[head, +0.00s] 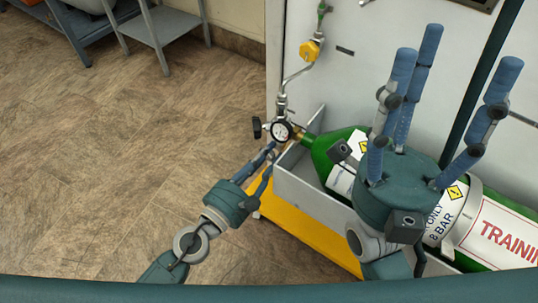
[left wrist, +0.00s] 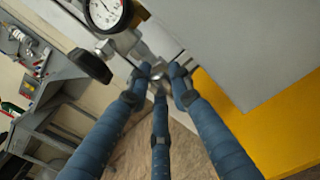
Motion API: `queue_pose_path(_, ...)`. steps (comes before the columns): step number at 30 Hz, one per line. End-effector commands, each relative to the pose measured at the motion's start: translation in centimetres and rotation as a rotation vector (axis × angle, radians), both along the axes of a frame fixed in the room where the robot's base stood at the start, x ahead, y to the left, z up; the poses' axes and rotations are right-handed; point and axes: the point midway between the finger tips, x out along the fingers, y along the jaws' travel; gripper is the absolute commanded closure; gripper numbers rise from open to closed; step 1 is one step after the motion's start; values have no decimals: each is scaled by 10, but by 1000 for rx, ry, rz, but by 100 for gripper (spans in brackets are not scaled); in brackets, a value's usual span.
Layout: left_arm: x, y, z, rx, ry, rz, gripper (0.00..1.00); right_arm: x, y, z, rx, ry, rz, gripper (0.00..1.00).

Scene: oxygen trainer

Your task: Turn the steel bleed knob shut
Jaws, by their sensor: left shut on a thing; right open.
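The regulator's round white gauge (head: 281,131) sits at the neck end of a green cylinder (head: 320,153). In the left wrist view the gauge (left wrist: 104,12) is at the top, with a black knob (left wrist: 90,68) below it. My left gripper (head: 269,154) reaches up from below, just under the regulator. In the left wrist view its three blue fingers (left wrist: 159,78) close around the small steel bleed knob (left wrist: 158,74), which they mostly cover. My right gripper (head: 420,85) has its fingers spread, pointing up and empty, in front of the cylinder.
The cylinder lies in a grey trough (head: 310,198) with a yellow base (head: 305,235), beside a pale cabinet (head: 370,65). A pipe with a yellow fitting (head: 310,50) rises above the regulator. A grey stand (head: 160,25) is at the back left. The floor at left is clear.

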Motion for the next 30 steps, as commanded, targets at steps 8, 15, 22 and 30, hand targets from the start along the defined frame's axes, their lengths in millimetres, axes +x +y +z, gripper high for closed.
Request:
queue_pose_path(8,-3,-1,-7,24,-3,-5,100,0,0,-1,0,0,0,42)
queue_pose_path(15,-3,-1,-7,24,-2,-5,100,0,0,-1,0,0,0,42)
queue_pose_path(22,-2,0,-5,21,-5,-3,60,0,0,-1,0,0,-1,42)
queue_pose_path(30,-2,1,-2,21,-10,-2,60,0,-1,0,0,-2,-2,42)
